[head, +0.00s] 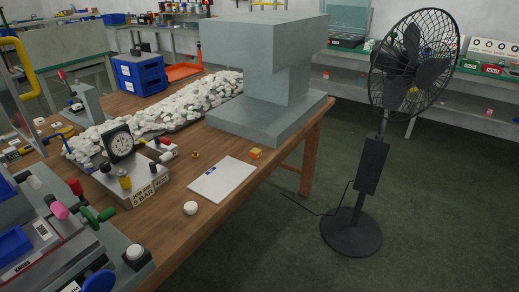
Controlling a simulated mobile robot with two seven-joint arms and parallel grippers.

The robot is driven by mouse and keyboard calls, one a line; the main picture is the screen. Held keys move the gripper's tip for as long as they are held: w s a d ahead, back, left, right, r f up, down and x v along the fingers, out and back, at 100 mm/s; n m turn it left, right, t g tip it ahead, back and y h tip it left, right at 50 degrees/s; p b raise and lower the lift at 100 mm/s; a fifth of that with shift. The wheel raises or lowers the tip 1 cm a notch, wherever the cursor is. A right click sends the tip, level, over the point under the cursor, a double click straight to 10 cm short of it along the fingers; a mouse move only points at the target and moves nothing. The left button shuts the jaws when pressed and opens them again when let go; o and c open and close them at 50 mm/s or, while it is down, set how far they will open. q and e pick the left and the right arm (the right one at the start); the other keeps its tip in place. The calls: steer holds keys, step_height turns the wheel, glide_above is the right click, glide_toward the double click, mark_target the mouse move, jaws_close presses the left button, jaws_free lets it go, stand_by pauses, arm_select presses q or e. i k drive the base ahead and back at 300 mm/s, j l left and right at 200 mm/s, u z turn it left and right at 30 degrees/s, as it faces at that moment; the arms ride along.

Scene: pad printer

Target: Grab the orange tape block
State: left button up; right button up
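A small orange and yellow block (255,153), which looks like the orange tape block, sits on the wooden table (228,223) near its right edge. It lies in front of the large grey machine's base and just beyond the upper right corner of a white sheet. It is small in the picture, so its details are hard to tell. Nothing covers it. Neither of my grippers is in the head view.
The white sheet (222,180), a white round piece (190,208) and a small brass piece (195,155) lie nearby. A gauge unit (130,180) stands left, the grey machine (262,60) behind. A black fan (360,165) stands on the floor at right.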

mark_target(255, 154)
steer(key=i+l+u, duration=0.1)
steer(key=i+l, duration=0.2)
steer(key=l, duration=0.2)
steer(key=i+l+u, duration=0.15)
steer(key=l, duration=0.4)
steer(key=i+l+u, duration=0.1)
steer(key=i+l, duration=0.2)
steer(key=l, duration=0.25)
steer(key=i+l+u, duration=0.15)
steer(key=l, duration=0.45)
steer(key=i+l+u, duration=0.1)
steer(key=i+l, duration=0.15)
steer(key=l, duration=0.35)
steer(key=i+l+u, duration=0.15)
steer(key=l, duration=0.45)
steer(key=i+l+u, duration=0.1)
steer(key=l, duration=0.5)
steer(key=i+l+u, duration=0.15)
steer(key=l, duration=0.5)
steer(key=j, duration=0.25)
